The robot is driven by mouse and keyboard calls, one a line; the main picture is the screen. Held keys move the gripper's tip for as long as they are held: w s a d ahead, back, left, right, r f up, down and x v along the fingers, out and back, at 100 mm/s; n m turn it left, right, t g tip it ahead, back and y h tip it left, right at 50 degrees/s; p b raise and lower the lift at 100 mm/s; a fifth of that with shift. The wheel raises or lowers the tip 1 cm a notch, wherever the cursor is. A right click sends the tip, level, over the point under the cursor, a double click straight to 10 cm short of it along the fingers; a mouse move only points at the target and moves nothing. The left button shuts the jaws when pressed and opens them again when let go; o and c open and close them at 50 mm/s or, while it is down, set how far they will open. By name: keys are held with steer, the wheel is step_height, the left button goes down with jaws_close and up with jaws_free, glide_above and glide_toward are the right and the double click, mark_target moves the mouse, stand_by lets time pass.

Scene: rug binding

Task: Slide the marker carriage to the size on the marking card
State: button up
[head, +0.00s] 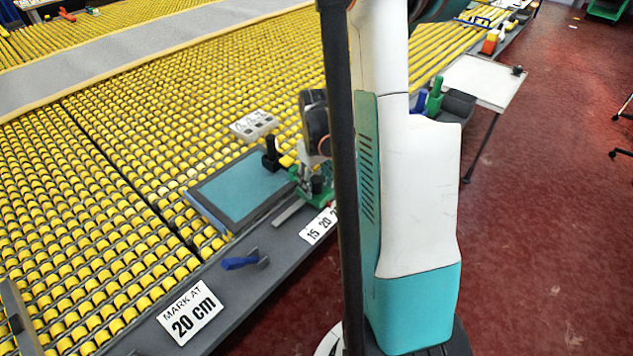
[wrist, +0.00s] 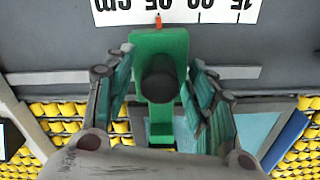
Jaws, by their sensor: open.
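The marking card (head: 190,312) lies on the grey bench edge and reads "MARK AT 20 cm". The green marker carriage (head: 322,192) sits beside the white scale (head: 317,227), partly hidden by my arm. In the wrist view the carriage (wrist: 160,42) has a round black knob (wrist: 160,79) and an orange pointer (wrist: 158,22) against the upside-down scale (wrist: 215,10). The 15 is right of the pointer; the exact reading under it is unclear. My gripper (wrist: 158,70) is open, its fingers on both sides of the carriage and knob. Whether they touch it is unclear.
A teal framed panel (head: 240,187) lies behind the rail (wrist: 50,77). A blue clamp-like piece (head: 240,262) lies on the bench edge left of the scale. Yellow rollers (head: 110,190) cover the table. A white side table (head: 480,82) stands at the back right.

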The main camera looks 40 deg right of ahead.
jaws_close()
steer(key=shift+s+a, duration=0.2)
steer(key=shift+a, duration=2.4)
jaws_free()
steer(key=shift+d, duration=0.1)
step_height(320, 180, up, 12)
